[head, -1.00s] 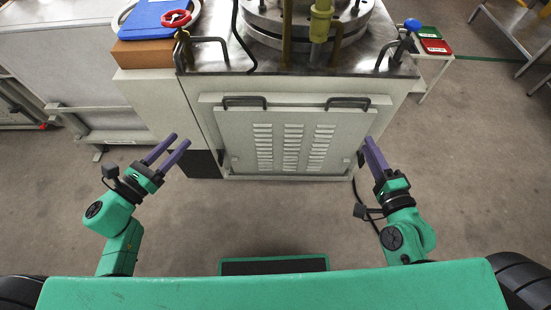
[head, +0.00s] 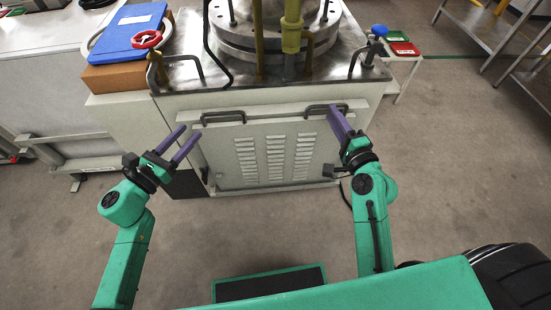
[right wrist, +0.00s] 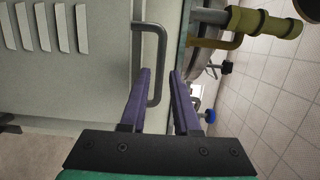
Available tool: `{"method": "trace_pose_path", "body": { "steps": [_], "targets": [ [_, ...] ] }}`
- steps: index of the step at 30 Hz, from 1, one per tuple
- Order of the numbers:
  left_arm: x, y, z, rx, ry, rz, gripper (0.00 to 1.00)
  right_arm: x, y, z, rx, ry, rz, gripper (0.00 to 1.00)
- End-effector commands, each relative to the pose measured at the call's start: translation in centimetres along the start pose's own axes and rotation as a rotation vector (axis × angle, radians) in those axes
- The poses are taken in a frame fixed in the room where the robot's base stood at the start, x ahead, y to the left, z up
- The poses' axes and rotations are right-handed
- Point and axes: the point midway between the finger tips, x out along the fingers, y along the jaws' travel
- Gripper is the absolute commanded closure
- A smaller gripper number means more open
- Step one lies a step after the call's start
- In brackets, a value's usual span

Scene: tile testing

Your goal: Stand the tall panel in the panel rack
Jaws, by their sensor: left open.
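The tall panel, a pale grey vented panel (head: 277,160) with two dark handles along its upper edge, stands upright against the front of the machine. My left gripper (head: 192,131) is open and empty, with its fingertips close to the left handle (head: 222,117). My right gripper (head: 335,108) is by the right handle (head: 316,109). In the right wrist view its fingers (right wrist: 159,72) are apart, and the bar of the handle (right wrist: 161,45) appears between them. Contact cannot be told. I cannot make out a panel rack in these views.
The machine's metal top (head: 270,82) carries a round steel flange and yellow posts. A blue board (head: 130,30) lies on a brown block (head: 120,75) at its left. A small table with green and red trays (head: 403,48) stands at the right.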

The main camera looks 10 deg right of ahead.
Motion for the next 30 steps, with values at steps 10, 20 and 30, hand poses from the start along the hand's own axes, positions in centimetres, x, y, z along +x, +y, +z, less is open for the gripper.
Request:
{"method": "trace_pose_path", "body": {
  "steps": [10,20,30],
  "targets": [
    [4.5,0.0,0.0,0.0,0.0,0.0,0.5,4.5,0.0,0.0,0.001,-0.001,0.001,0.7],
    [4.6,0.0,0.0,-0.001,0.0,0.0,0.77,4.6,0.0,0.0,0.0,0.0,0.001,0.97],
    [4.6,0.0,0.1,-0.001,-0.001,-0.001,1.0,4.5,0.1,0.0,0.0,0.0,0.002,1.0]
  ]
}}
